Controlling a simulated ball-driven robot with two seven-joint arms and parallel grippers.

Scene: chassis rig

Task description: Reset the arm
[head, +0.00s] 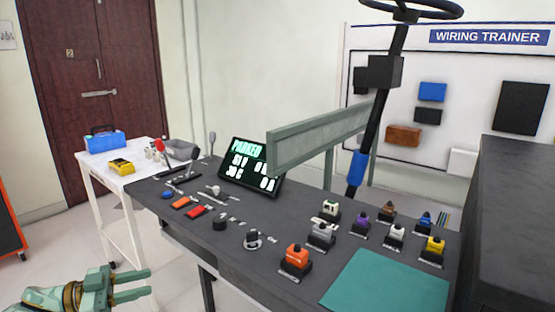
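My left gripper (132,285) is at the lower left, coming in from the left edge. Its two pale green fingers point right with a gap between them, and nothing shows between them. It is apart from the dark console table (225,265), to the left of its front edge. My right gripper is not in view.
The console carries a lit display (252,165), levers, switches and several coloured connectors, with a teal mat (387,284) at front right. A white side table (97,178) holds a blue toolbox (105,139). A grey-green beam (318,137) and steering column (372,130) rise behind. A dark block (515,215) stands right.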

